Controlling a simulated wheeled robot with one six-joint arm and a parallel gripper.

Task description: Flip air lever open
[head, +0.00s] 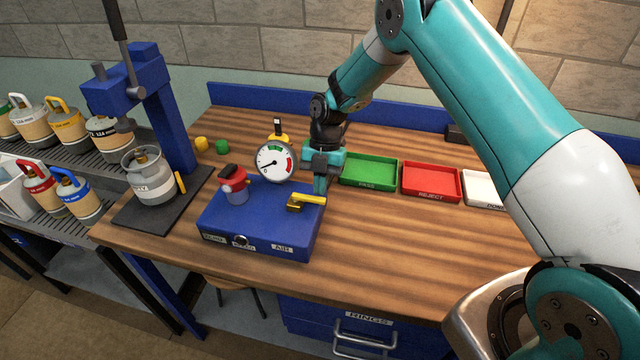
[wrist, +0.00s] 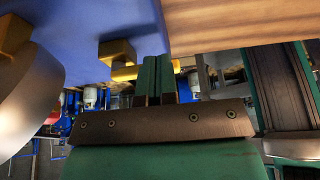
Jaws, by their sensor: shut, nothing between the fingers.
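The yellow air lever (head: 311,198) sits on the right part of the blue box (head: 260,212), above the label AIR. Its handle points to the right from a brass-coloured body. My gripper (head: 320,186) points down just behind the handle's free end. In the wrist view the shut green fingers (wrist: 155,75) are beside the yellow lever (wrist: 122,68), and I cannot tell whether they touch it. Nothing is between the fingers. A round gauge (head: 275,162) and a red-topped fitting (head: 235,184) stand on the same box.
Green (head: 368,172), red (head: 432,182) and white (head: 484,190) trays lie to the right. A blue press with a grey cylinder (head: 150,178) stands at the left. Small yellow and green caps lie behind the box. The wooden bench (head: 390,250) is bare in front of the trays.

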